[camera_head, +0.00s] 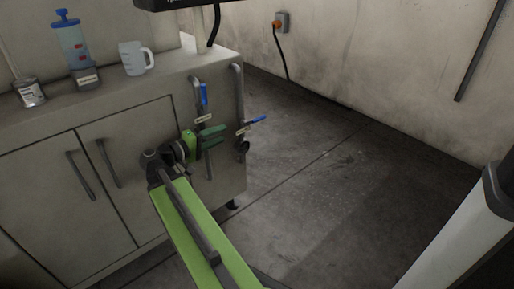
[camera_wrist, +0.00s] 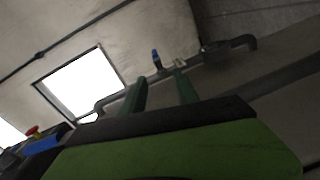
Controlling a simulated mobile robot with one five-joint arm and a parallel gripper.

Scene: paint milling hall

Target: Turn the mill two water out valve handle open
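Two pipes with blue valve handles are on the cabinet's right part in the head view. One blue handle (camera_head: 204,95) lies along its pipe, pointing up and down. The other blue handle (camera_head: 257,120) sticks out to the right, across its pipe. Each has a small pale tag that I cannot read, so I cannot tell which is mill two water out. My gripper (camera_head: 222,134) has its green fingers apart, below the first handle and left of the second. In the wrist view, a blue handle (camera_wrist: 156,58) shows beyond the open, empty fingertips, apart from them.
The grey cabinet (camera_head: 60,200) has two doors with bar handles. On its top stand a white jug (camera_head: 136,58), a blue-topped clear cylinder (camera_head: 72,45) and a can (camera_head: 30,92). The floor (camera_head: 300,150) to the right is clear. A cable hangs from a wall socket (camera_head: 281,22).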

